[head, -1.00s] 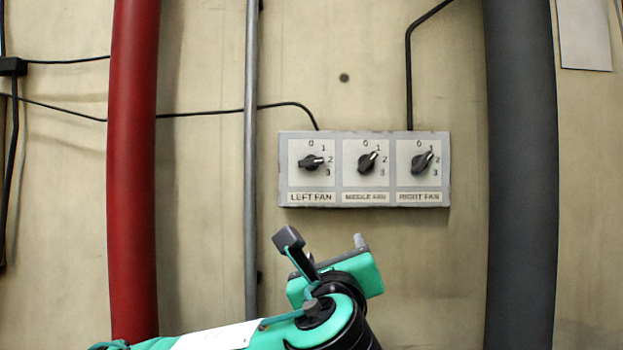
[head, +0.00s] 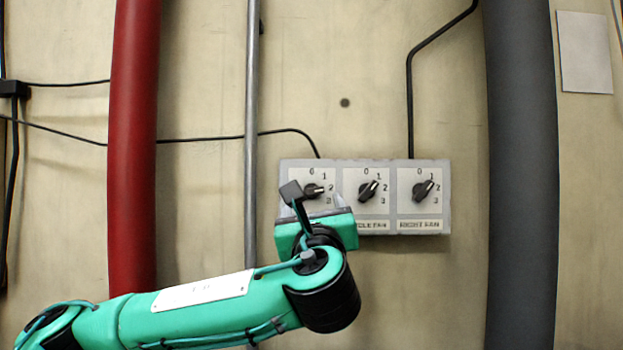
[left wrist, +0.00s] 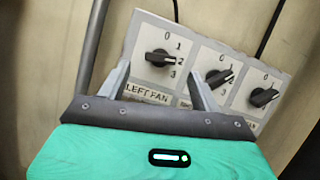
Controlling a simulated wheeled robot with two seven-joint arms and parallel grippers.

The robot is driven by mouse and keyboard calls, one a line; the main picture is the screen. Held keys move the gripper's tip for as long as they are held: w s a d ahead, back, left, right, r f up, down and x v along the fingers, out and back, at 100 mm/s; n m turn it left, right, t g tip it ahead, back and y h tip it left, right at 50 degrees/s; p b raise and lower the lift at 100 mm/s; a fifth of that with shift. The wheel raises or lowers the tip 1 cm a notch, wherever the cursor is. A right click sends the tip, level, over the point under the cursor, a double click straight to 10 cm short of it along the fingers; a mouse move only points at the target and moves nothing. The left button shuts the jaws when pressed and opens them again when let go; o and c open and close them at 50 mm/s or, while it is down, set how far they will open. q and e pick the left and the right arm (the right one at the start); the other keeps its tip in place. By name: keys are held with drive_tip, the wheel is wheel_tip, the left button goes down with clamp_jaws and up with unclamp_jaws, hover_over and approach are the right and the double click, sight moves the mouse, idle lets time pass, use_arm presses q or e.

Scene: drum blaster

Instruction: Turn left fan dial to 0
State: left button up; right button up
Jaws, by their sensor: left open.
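The left fan dial (head: 313,190) is a black knob on a grey wall panel (head: 335,165), over the LEFT FAN label seen in the left wrist view. In that view the knob (left wrist: 159,58) has its white mark pointing right, at 2. My left gripper (head: 314,207) is in front of the panel's left part in the head view and hides that label. Its fingers (left wrist: 158,82) are open and empty in the left wrist view, with the left dial showing beyond and between them. I see no contact with the dial. My right gripper is not in view.
The middle fan dial (head: 368,191) and right fan dial (head: 423,191) sit on the same panel, both pointing up-right, near 1. A red pipe (head: 133,140) and thin grey pipe (head: 252,120) stand left; a thick dark pipe (head: 521,180) stands right. Black cables enter the panel's top.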

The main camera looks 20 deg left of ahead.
sight(311, 193)
use_arm(q)
drive_tip(key=p+x, duration=0.2)
drive_tip(key=x, duration=0.2)
drive_tip(key=shift+r, duration=0.2)
drive_tip(key=shift+p+x, duration=0.5)
drive_tip(key=shift+x, duration=0.35)
drive_tip(key=shift+f, duration=0.15)
